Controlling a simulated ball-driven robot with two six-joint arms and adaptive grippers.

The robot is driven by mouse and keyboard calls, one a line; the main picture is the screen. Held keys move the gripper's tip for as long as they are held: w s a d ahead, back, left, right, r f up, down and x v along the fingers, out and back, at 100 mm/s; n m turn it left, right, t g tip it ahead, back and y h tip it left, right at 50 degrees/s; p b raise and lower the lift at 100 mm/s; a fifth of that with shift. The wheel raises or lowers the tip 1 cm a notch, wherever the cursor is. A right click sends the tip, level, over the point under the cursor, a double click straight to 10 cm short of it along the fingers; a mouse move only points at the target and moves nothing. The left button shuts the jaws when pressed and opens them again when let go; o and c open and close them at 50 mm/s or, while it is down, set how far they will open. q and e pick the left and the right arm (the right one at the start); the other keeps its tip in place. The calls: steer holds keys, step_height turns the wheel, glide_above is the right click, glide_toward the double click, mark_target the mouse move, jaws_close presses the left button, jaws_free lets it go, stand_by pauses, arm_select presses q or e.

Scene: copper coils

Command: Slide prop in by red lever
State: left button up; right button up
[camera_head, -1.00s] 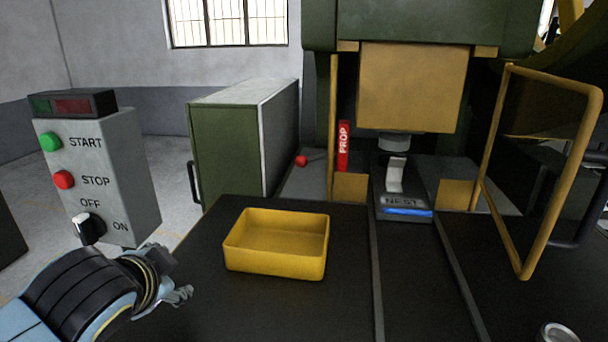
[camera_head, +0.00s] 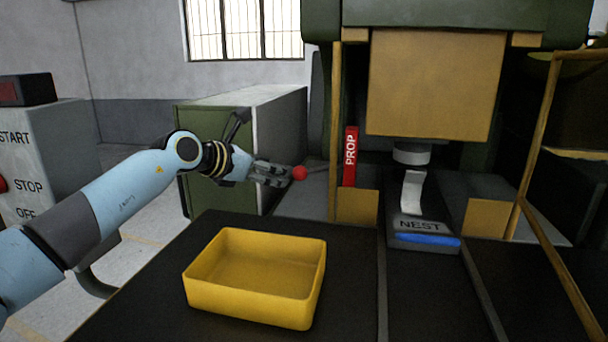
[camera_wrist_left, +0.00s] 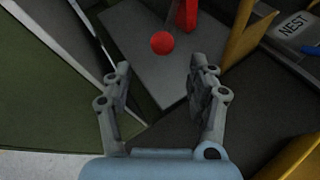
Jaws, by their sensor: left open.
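The red lever knob (camera_head: 299,173) sits on a short dark rod on the grey ledge left of the press. In the left wrist view the red ball knob (camera_wrist_left: 162,43) lies ahead of the open fingers, between their lines. The red prop (camera_head: 350,156), lettered PROP, stands upright behind the yellow post; its lower end shows in the wrist view (camera_wrist_left: 187,14). My left gripper (camera_head: 287,174) is open and empty, its fingertips close to the knob in the head view. In the wrist view (camera_wrist_left: 158,75) a gap separates fingers and knob. My right gripper is not seen.
A yellow tray (camera_head: 254,301) stands on the dark table in front. A green cabinet (camera_head: 225,125) is close behind my left wrist. The nest (camera_head: 424,226) holds a bent metal part (camera_head: 412,192) under the press ram. A yellow guard frame (camera_head: 538,130) is at the right.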

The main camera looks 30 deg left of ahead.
mark_target(295, 172)
arm_select(q)
steer(key=x, duration=0.4)
steer(key=shift+w+d, duration=0.3)
steer(key=shift+w, duration=0.05)
steer(key=x, duration=0.4)
steer(key=shift+f, duration=0.15)
steer(key=shift+w+d+f, duration=0.2)
steer(key=shift+w, duration=0.4)
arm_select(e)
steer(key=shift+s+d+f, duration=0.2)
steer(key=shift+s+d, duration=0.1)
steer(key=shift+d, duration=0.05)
arm_select(q)
steer(key=shift+c, duration=0.4)
steer(key=c, duration=1.1)
jaws_close()
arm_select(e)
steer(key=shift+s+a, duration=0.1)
arm_select(q)
steer(key=shift+f, duration=0.1)
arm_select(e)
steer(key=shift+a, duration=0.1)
